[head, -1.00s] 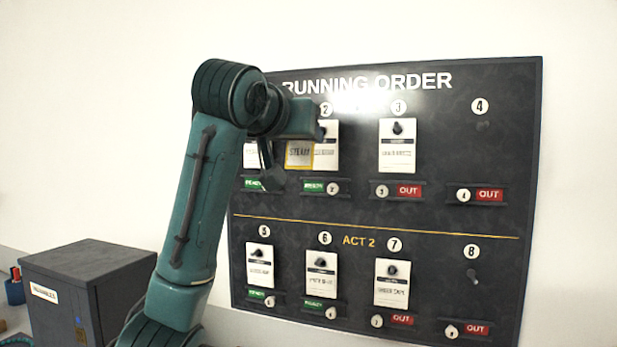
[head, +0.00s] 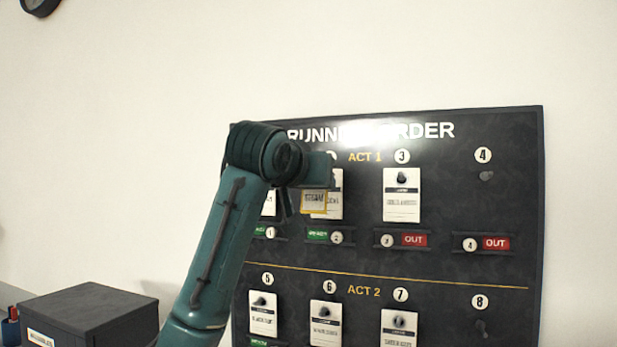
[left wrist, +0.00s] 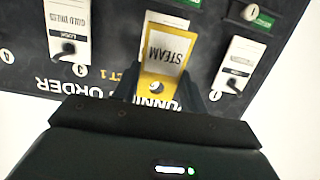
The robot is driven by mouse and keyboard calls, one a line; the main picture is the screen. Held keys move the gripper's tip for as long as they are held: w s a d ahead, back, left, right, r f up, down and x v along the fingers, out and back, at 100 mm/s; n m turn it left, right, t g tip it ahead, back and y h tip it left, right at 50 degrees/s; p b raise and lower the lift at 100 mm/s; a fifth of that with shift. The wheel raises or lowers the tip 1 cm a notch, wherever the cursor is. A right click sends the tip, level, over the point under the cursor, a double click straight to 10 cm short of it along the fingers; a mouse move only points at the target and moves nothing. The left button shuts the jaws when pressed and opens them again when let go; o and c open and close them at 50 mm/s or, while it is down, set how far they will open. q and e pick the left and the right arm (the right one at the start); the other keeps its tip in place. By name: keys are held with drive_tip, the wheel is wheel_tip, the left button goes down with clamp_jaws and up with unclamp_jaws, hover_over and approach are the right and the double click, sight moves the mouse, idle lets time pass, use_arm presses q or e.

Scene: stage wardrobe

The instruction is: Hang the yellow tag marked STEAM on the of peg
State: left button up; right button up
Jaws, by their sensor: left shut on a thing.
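The yellow-edged tag marked STEAM (head: 313,201) is held in my left gripper (head: 308,184), in front of the card under number 2 on the dark board (head: 450,215). In the left wrist view the tag (left wrist: 166,48) appears upside down, with a hole near the fingers. My left gripper (left wrist: 160,84) is shut on its hole end. I cannot tell whether the tag touches the board. A bare peg (head: 486,175) shows under number 4, and another bare peg (head: 481,326) under number 8. My right gripper is not in view.
White cards hang on other pegs, such as the card under 3 (head: 402,200). Green and red OUT (head: 414,240) labels sit below the cards. My arm covers part of the board's left side. A dark box (head: 88,318) stands at lower left.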

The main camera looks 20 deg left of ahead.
use_arm(q)
drive_tip(key=shift+p+x, duration=0.3)
drive_tip(key=shift+x, duration=0.55)
drive_tip(key=x, duration=0.3)
drive_tip(key=shift+r+p, duration=0.1)
drive_tip(key=shift+p, duration=0.2)
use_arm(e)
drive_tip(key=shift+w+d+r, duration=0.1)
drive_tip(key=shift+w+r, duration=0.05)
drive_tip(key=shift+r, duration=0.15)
use_arm(q)
drive_tip(key=o, duration=1.1)
